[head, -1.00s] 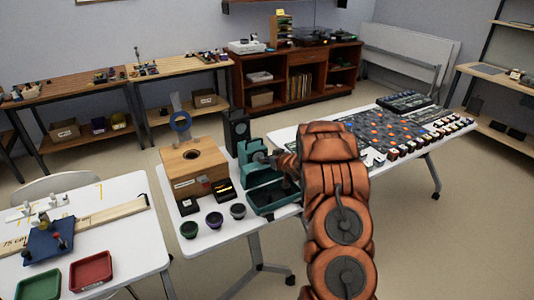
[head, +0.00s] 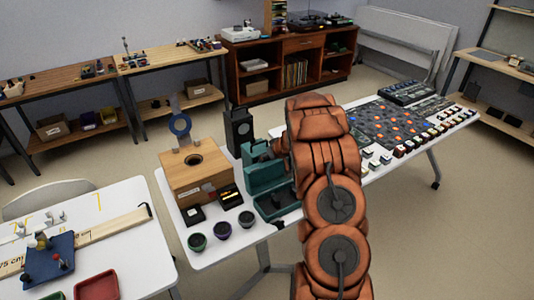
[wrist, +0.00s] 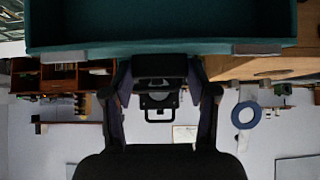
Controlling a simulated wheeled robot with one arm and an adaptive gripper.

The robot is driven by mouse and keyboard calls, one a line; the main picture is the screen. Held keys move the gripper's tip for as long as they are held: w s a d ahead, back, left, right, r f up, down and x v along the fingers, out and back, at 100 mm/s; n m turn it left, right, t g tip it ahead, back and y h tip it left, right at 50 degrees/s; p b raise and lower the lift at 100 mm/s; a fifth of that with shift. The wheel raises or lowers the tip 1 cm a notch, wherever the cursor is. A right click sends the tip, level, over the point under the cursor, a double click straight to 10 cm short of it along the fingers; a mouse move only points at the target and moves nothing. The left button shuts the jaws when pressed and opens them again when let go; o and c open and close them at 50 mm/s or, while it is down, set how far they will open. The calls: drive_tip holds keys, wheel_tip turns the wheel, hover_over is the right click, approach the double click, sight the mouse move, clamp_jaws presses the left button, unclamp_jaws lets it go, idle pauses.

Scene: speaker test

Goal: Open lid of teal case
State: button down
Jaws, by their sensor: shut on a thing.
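The teal case (head: 280,203) stands on the white table, just right of the wooden box. Its lid (head: 257,159) stands raised at the back, so the case is open. My arm covers the right part of the case and most of my gripper in the head view. In the wrist view, a broad teal panel of the case (wrist: 160,22) with grey pieces on its edge fills the top. My gripper (wrist: 163,72) is shut at the middle of that edge, with a dark handle-like piece between its fingers. The exact contact is hard to make out.
The wooden box (head: 188,183) with a blue ring (head: 180,124) and a dark speaker (head: 239,132) stand close left of the case. Small dark cups (head: 222,230) line the front edge.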

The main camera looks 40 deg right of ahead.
drive_tip(key=shift+w+d+r, duration=0.1)
drive_tip(key=shift+w+r, duration=0.3)
drive_tip(key=c, duration=0.7)
unclamp_jaws()
drive_tip(key=o, duration=0.4)
drive_tip(key=shift+s+f, duration=0.15)
drive_tip(key=shift+c, duration=0.2)
drive_tip(key=shift+f, duration=0.1)
drive_tip(key=shift+s, duration=0.15)
drive_tip(key=shift+v, duration=5.95)
drive_tip(key=shift+c, duration=0.3)
